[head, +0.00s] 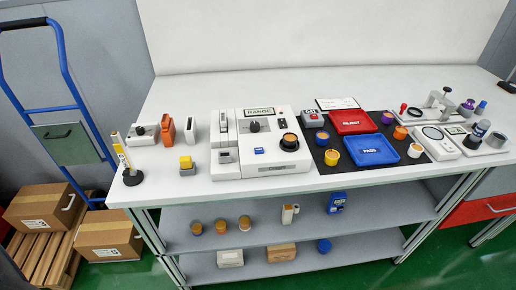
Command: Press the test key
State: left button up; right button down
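A white instrument (275,169) labelled RANGE stands on the left half of the bench. Its front panel carries a dark knob (254,126), a small blue key (259,151) and a black round part with an orange middle (289,141). Nothing touches or covers the panel. Neither of my grippers shows in the head view.
A yellow-topped block (186,163) and a post on a black base (132,177) stand left of the instrument. Right are a grey box with a red top (312,116), a red REJECT tray (352,122), a blue PASS tray (371,150) and several small jars. Shelves lie below.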

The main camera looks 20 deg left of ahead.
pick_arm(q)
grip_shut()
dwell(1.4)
